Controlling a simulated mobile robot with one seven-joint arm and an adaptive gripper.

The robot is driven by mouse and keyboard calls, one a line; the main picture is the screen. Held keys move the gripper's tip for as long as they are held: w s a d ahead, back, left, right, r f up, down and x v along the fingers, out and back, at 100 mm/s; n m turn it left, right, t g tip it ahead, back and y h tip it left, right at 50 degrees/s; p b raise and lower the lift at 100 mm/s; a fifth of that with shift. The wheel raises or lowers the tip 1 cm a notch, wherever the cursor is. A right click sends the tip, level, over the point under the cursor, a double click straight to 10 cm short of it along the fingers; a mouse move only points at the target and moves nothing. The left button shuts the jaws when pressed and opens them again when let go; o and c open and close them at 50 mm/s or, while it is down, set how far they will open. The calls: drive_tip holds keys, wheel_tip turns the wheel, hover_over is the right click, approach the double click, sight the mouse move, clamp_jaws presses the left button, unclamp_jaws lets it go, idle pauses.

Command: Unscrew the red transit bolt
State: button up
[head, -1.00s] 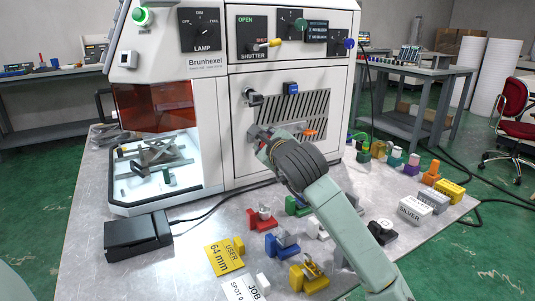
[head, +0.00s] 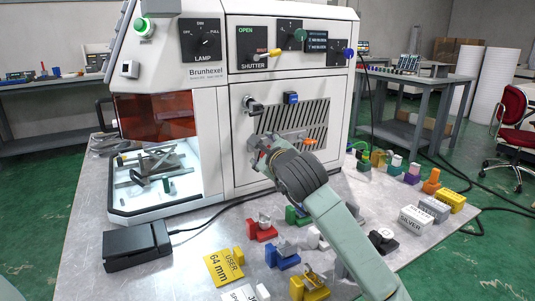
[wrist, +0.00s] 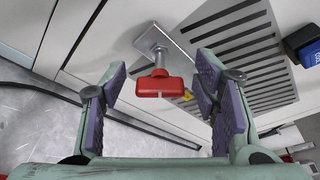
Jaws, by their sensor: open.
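The Brunhexel machine (head: 207,90) stands on the table with a vented panel. Colored blocks, such as the red one (head: 262,229), stand on the table below. A black box (head: 137,246) lies at left.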

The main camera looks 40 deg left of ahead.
drive_tip(key=shift+d, duration=0.1)
drive_tip(key=d, duration=0.1)
drive_tip(key=s+d+b, duration=0.1)
drive_tip(key=d+b, duration=0.1)
drive_tip(key=shift+s+d, duration=0.25)
drive_tip(key=shift+c, duration=0.4)
